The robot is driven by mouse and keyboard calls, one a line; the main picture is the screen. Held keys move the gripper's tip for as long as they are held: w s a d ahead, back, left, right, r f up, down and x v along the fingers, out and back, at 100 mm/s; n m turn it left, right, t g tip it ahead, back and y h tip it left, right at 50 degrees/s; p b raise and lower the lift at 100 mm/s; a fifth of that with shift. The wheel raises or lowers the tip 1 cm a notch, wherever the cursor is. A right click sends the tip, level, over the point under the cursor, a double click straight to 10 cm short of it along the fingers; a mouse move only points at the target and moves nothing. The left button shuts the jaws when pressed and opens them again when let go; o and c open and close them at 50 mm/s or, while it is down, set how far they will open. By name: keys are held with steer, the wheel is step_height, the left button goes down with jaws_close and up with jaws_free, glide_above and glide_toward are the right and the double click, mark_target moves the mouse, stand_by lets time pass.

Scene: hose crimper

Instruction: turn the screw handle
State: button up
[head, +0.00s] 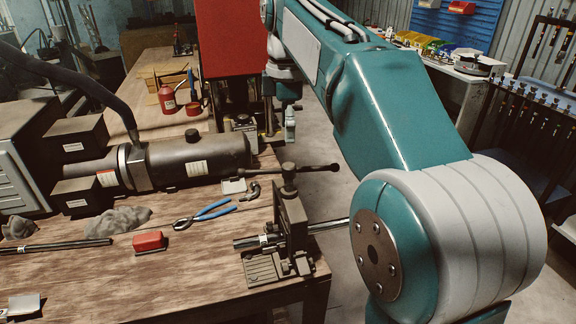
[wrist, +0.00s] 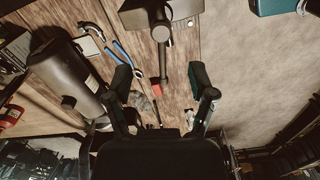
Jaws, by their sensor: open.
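The screw handle (head: 288,172) stands on top of a dark metal clamp (head: 292,225) at the bench's right edge. Its bar points right and ends in a dark knob. In the wrist view the screw handle (wrist: 161,35) hangs down from the top middle, with its bar end between my two fingers in the picture. My gripper (head: 280,124) is behind and above the clamp in the head view. In the wrist view my gripper (wrist: 160,78) has its fingers spread wide with nothing held. I see no contact with the handle. A thin rod (head: 245,242) passes through the clamp.
A large dark cylinder (head: 190,160) lies left of the clamp. Blue-handled pliers (head: 205,214), a red block (head: 148,241) and a grey rag (head: 112,221) lie on the wooden bench (head: 190,285). A red can (head: 168,98) stands farther back. Open floor (head: 335,205) lies right of the bench.

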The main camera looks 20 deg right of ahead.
mark_target(288, 165)
step_height(288, 165, down, 9)
steer(key=shift+r, duration=0.1)
stand_by(0.3)
steer(key=shift+s, duration=0.1)
jaws_close()
